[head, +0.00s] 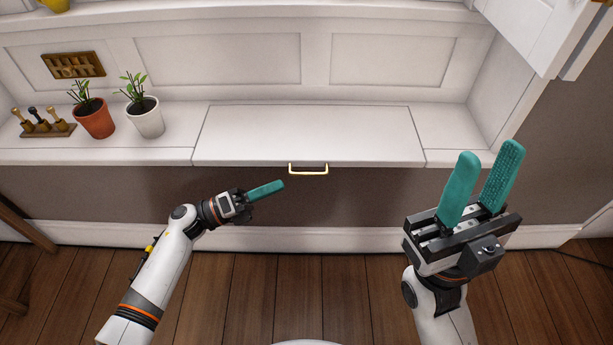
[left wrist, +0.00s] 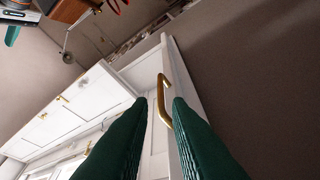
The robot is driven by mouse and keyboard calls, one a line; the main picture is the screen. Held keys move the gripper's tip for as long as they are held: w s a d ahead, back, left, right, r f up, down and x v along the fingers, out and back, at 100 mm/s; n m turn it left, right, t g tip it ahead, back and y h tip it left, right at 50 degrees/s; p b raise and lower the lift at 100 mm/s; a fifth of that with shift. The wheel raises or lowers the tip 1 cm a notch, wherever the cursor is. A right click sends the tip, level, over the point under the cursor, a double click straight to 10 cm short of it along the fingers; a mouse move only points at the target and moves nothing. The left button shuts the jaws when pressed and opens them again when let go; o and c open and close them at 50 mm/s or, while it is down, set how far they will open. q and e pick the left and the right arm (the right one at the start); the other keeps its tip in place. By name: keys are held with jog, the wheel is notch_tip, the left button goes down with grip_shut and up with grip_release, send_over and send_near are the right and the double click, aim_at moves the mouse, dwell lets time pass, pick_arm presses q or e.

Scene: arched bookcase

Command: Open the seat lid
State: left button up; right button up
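The white seat lid (head: 310,132) is a flat panel in the bench top and lies closed, level with the bench. A brass handle (head: 308,172) is fixed at its front edge. My left gripper (head: 283,185) is just below and left of the handle, seen edge-on in the head view. In the left wrist view its two green fingers are apart, with the handle (left wrist: 163,98) appearing in line with the gap between the tips; contact cannot be told. My right gripper (head: 488,158) is open and empty, in front of the bench's right end.
On the bench left of the lid stand a terracotta plant pot (head: 94,120), a white plant pot (head: 146,118) and a small stand (head: 42,128) with brass pieces. A white cabinet door (head: 545,35) hangs at upper right. The lid's top is clear.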

aim_at(307, 173)
pick_arm(q)
jog(key=b+x, duration=0.1)
jog(key=x, duration=0.7)
jog(key=shift+d+b, duration=0.2)
jog(key=shift+b, duration=0.1)
grip_shut()
